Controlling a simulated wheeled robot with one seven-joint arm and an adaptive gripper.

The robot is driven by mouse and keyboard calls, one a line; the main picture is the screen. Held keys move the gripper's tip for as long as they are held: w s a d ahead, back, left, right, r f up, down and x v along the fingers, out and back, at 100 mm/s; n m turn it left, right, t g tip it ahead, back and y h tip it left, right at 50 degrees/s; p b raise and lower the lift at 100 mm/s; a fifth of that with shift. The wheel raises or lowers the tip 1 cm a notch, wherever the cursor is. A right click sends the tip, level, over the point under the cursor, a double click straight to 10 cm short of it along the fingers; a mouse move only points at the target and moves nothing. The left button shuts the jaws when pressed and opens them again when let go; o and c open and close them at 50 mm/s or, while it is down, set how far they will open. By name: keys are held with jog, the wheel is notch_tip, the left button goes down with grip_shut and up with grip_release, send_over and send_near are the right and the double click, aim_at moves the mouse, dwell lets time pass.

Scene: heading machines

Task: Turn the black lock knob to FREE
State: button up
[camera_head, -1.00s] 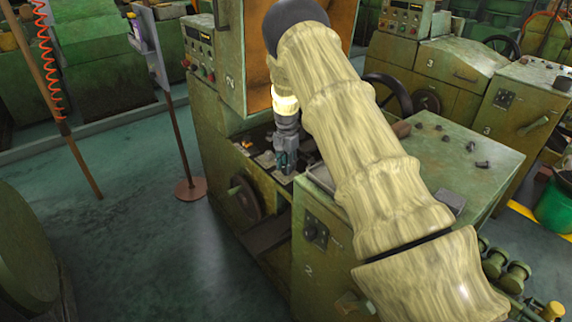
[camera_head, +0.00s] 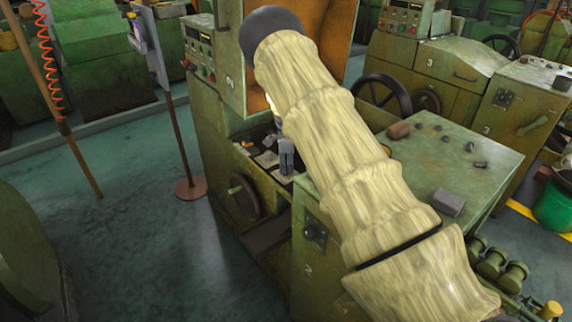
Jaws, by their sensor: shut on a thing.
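My gripper (camera_head: 287,160) shows only in part, as a small grey shape low in the open bay of machine 2. My pale-sleeved arm (camera_head: 335,130) comes down across the picture and hides most of the wrist. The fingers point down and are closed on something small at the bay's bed. The black lock knob cannot be made out on its own; it is covered by the fingers.
Machine 2 (camera_head: 220,120) has a raised orange-lined guard (camera_head: 310,65) above the bay and a handwheel (camera_head: 243,196) on its front. Loose parts and a grey block (camera_head: 449,202) lie on the right-hand top. Open floor lies to the left.

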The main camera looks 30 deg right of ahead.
jog(key=shift+r+m, duration=0.1)
jog(key=shift+m, duration=0.9)
jog(key=o, duration=1)
notch_tip(320, 180, up, 12)
dwell(0.4)
